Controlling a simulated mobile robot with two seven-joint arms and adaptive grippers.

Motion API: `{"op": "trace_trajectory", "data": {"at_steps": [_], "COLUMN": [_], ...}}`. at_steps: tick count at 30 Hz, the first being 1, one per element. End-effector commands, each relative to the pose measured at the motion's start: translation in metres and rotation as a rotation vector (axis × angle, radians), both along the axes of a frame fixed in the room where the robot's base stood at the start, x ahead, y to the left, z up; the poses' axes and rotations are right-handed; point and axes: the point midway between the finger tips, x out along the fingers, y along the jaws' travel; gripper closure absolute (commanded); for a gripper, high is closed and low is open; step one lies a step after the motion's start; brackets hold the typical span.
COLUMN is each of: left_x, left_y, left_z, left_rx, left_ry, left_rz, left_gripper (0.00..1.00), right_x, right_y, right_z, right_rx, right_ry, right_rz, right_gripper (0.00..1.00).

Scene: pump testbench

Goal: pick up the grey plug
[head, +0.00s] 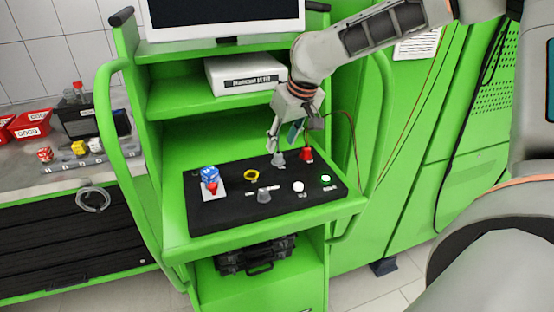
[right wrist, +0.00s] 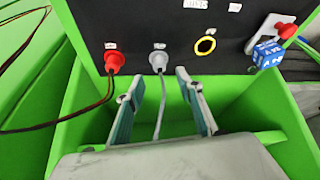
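The grey plug (head: 278,159) sits at the back edge of the black panel, left of the red plug (head: 306,154). In the right wrist view the grey plug (right wrist: 158,62) has a grey cable running from it down between my fingers. My right gripper (head: 281,138) is above the grey plug in the head view, pointing down. In the right wrist view its two fingers (right wrist: 160,72) are apart, one on each side of the plug's line, with nothing held between them. Whether a finger touches the plug I cannot tell. My left gripper is not in view.
The black panel (head: 235,215) also bears a yellow ring (head: 252,175), a blue block (head: 209,173) with a red part, and white and green buttons. The red plug's cable (right wrist: 60,127) runs close beside it. A shelf with a white box (head: 243,76) stands above.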

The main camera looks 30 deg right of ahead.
Motion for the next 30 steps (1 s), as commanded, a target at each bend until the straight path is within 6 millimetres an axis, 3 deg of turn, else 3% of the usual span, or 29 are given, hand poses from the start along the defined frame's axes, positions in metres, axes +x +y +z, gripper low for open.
{"op": "trace_trajectory", "data": {"at_steps": [9, 18, 23, 30], "left_x": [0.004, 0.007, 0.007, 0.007], "left_y": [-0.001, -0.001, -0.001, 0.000], "left_z": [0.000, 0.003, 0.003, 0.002], "left_rx": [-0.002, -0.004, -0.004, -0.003], "left_ry": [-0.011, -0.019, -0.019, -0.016], "left_rz": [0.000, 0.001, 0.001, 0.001], "left_gripper": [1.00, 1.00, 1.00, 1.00], "right_x": [0.010, 0.012, 0.012, 0.011], "right_y": [0.000, 0.000, 0.000, 0.000], "right_z": [-0.042, -0.044, -0.044, -0.044], "right_rx": [-0.001, -0.001, -0.001, -0.001], "right_ry": [0.001, -0.001, -0.001, 0.000], "right_rz": [0.000, 0.001, 0.001, 0.001], "right_gripper": [0.64, 0.64, 0.99, 0.99]}}
